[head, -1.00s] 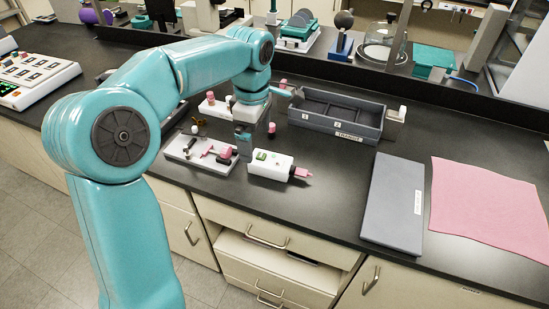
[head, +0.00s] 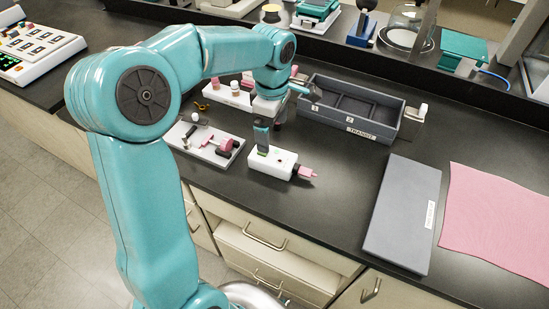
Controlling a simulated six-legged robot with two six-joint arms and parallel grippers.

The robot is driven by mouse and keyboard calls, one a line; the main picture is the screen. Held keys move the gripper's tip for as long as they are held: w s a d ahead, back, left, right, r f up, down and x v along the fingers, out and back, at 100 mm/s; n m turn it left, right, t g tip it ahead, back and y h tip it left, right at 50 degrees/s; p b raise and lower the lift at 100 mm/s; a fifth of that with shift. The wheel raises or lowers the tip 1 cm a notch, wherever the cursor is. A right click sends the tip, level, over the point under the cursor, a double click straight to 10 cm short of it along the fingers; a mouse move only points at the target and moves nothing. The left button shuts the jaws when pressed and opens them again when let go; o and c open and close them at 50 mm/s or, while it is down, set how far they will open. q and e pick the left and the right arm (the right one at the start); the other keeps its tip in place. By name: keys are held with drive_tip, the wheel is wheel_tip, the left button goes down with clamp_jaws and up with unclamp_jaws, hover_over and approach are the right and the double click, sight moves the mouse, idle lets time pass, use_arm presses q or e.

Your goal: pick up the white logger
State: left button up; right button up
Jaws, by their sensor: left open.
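The white logger (head: 284,170) is a small white box with a pink-tipped plug at its right end. It lies on the black bench in front of the grey tray. My left gripper (head: 262,150) is open and points down at the logger's left part, hiding some of its top. I cannot tell whether the fingers touch it or stand just above it. My right gripper is not in view.
A pale tray of small pink and black parts (head: 198,150) lies close left of the logger. A white block with bottles (head: 228,95) stands behind. The grey divided tray (head: 372,131) is behind right. A grey slab (head: 403,210) and pink cloth (head: 497,215) lie right.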

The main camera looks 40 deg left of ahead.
sight(274, 156)
use_arm(q)
drive_tip(key=f, duration=0.5)
drive_tip(key=shift+s+d+f, duration=0.1)
drive_tip(key=shift+s+f, duration=0.1)
drive_tip(key=shift+s, duration=0.05)
drive_tip(key=f, duration=0.2)
drive_tip(key=f+p, duration=0.1)
drive_tip(key=f, duration=0.1)
drive_tip(key=shift+w+d+f, duration=0.15)
drive_tip(key=shift+w+f, duration=0.05)
drive_tip(key=shift+f, duration=0.55)
drive_tip(key=c, duration=1.2)
drive_tip(key=shift+o, duration=0.2)
drive_tip(key=shift+r, duration=0.1)
wheel_tip(274, 156, up, 20)
